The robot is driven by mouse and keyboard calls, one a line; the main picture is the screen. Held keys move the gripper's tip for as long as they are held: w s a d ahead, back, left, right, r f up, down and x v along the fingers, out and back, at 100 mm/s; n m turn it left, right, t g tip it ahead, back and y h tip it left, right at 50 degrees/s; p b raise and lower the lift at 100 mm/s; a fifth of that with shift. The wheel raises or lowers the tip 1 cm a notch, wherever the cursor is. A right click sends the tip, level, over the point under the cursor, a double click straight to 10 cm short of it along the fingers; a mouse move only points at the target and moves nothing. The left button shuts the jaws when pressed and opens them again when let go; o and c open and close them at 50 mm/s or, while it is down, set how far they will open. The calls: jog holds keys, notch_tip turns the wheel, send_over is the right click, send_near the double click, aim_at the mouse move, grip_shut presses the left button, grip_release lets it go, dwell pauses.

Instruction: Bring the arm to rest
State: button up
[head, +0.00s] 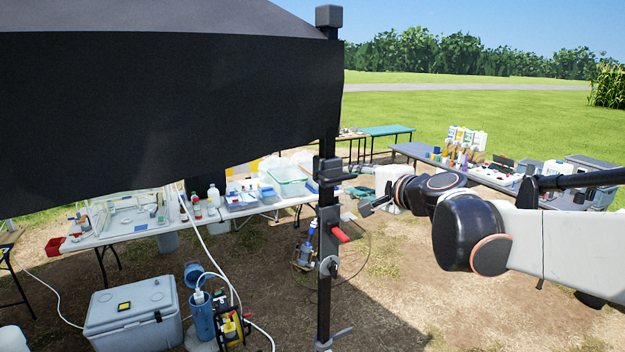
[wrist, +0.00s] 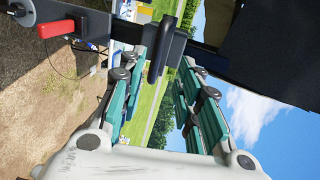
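My arm reaches in from the right side of the head view. My gripper (head: 365,188) is at its left end, just right of the canopy pole (head: 324,277). In the wrist view my gripper (wrist: 160,75) shows its two teal-padded fingers spread apart. Grass and a strip of road show through the gap, and nothing is held. A dark pole fitting (wrist: 162,47) appears beyond the fingers in the wrist view. Contact with it cannot be told.
The pole carries a red handle (head: 340,233). A dark canopy (head: 160,110) hangs at the left. A white table (head: 150,233) and a grey table (head: 410,151) hold sampling gear. A cooler (head: 134,312) stands on the dirt. Open ground lies below my arm.

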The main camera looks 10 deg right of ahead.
jog(key=s+a+f+n+g+b, duration=0.2)
jog(key=s+a+f+n+b, duration=0.15)
jog(key=s+f+b, duration=0.55)
jog(key=s+a+f+n+g+b, duration=0.3)
jog(key=f+b, duration=0.4)
jog(key=f, duration=0.7)
jog(key=s+d+f+n+g+h+b, duration=0.1)
jog(key=s+d+f+n+b, duration=0.1)
jog(key=s+f+b, duration=0.4)
jog(key=s+d+f+n+g+h+b, duration=0.1)
jog(key=s+f+b, duration=0.5)
jog(key=f, duration=1)
jog(key=s+d+f+n+h+b, duration=0.2)
jog(key=s+f+n+b, duration=0.3)
jog(key=f+b, duration=0.4)
notch_tip(320, 180, down, 2)
jog(key=shift+s+d+f+g+h+b, duration=0.1)
jog(key=shift+s+d+g+h+b, duration=0.25)
jog(key=shift+s, duration=0.35)
jog(key=shift+o, duration=0.2)
